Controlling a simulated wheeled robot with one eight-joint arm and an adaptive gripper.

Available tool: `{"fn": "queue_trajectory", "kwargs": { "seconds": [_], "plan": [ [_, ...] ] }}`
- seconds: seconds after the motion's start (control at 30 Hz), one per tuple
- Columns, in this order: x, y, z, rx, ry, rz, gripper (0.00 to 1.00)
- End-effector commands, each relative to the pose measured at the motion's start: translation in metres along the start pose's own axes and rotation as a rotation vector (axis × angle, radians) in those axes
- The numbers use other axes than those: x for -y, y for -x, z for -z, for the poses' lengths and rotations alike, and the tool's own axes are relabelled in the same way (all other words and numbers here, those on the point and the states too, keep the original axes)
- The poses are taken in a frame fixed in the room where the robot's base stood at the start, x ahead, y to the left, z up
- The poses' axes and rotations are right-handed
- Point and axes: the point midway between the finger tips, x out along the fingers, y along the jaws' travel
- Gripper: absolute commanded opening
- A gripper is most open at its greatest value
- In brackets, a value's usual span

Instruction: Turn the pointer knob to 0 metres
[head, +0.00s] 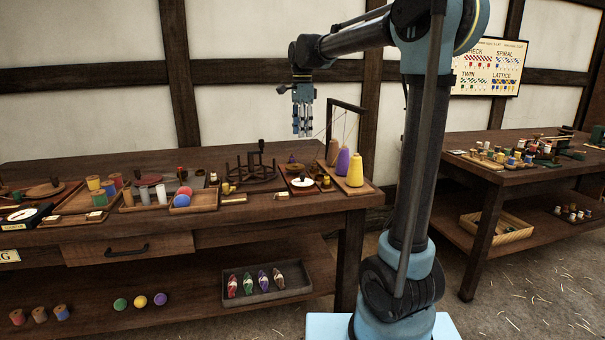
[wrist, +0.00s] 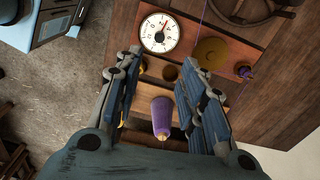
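A round white dial (wrist: 158,33) with dark numerals shows at the top of the wrist view. A thin red pointer on it leans to the upper right; the figure it points at is too small to read surely. In the head view a small white dial (head: 302,182) lies on a wooden board near the table's right end. My gripper (head: 302,133) hangs fingers down, high above the table, apart from everything. In the wrist view my gripper (wrist: 160,88) has its two fingers spread wide with nothing held between them. A purple cone (wrist: 161,112) shows beyond the gap.
Purple and yellow thread cones (head: 355,171) and a dark thread frame (head: 346,106) stand right of the dial. A brass-coloured disc (wrist: 210,53) sits beside the dial in the wrist view. A dark pegged rack (head: 250,172) stands to its left. Air around my gripper is clear.

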Motion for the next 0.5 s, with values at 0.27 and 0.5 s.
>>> {"fn": "queue_trajectory", "kwargs": {
  "seconds": [0.27, 0.5],
  "plan": [
    [0.0, -0.046, 0.0, 0.0, 0.002, 0.0, 0.37],
    [0.0, -0.087, 0.0, 0.0, 0.002, 0.0, 0.37]
  ]
}}
